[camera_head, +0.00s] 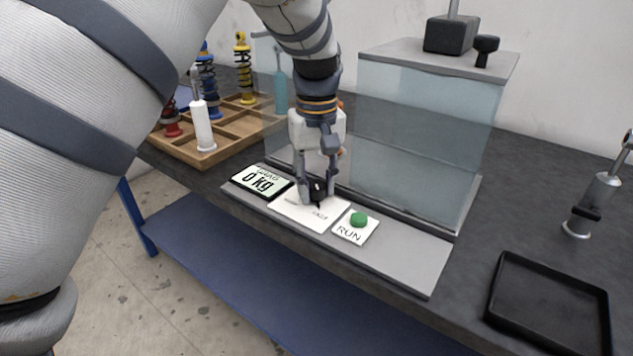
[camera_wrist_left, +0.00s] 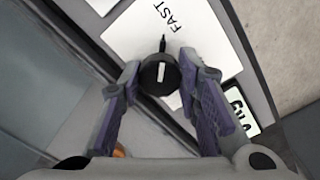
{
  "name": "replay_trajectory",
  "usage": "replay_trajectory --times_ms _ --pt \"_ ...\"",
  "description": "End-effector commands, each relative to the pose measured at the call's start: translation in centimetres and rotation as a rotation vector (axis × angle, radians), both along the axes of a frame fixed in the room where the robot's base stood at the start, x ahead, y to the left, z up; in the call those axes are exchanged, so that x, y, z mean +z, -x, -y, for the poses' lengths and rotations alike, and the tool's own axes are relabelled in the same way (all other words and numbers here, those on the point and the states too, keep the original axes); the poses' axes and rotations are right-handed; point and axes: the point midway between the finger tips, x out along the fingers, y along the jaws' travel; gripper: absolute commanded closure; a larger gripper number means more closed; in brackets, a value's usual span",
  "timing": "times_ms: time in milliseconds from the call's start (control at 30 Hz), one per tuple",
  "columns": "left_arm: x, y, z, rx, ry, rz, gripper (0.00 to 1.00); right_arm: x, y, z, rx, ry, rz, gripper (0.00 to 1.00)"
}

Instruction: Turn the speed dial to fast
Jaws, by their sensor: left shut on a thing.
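The speed dial (camera_wrist_left: 160,74) is a round black knob with a white mark and a thin black pointer, on a white plate (camera_wrist_left: 118,36). In the left wrist view the pointer aims up the picture, close to the printed word FAST. My left gripper (camera_wrist_left: 158,68) is shut on the dial, one finger on each side. In the head view the left gripper (camera_head: 317,190) reaches down onto the plate and mostly hides the dial; the lettering there is too small to read. My right gripper is not in view.
A display reading 0 kg (camera_head: 261,182) lies left of the plate, and a green RUN button (camera_head: 358,218) lies right of it. A clear-walled test box (camera_head: 420,140) stands behind. A wooden tray (camera_head: 180,153) with springs is at left, and an empty black tray (camera_head: 545,312) at right.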

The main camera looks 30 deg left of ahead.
Motion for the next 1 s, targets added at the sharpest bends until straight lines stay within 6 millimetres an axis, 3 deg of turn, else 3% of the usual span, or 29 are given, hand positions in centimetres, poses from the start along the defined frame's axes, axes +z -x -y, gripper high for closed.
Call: replay_trajectory --times_ms 33,67,133,467,567,800,1000 --pt "-0.1 0.0 0.0 0.000 0.000 -0.001 0.97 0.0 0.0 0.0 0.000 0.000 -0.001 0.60" --pt "-0.1 0.0 0.0 0.000 0.000 -0.001 0.65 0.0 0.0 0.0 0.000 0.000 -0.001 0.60" --pt "-0.1 0.0 0.0 0.000 0.000 -0.001 0.49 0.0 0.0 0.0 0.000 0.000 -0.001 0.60" --pt "0.3 0.0 0.0 -0.001 0.000 0.000 0.49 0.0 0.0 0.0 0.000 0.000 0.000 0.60" --pt "2.1 -0.1 0.0 -0.001 0.000 0.004 0.49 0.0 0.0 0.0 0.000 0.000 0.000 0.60" --pt "8.5 -0.1 0.0 -0.001 -0.001 0.005 0.49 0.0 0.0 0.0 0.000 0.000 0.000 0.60" --pt "11.6 0.0 0.0 0.000 -0.001 -0.001 0.49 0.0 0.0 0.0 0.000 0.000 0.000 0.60"
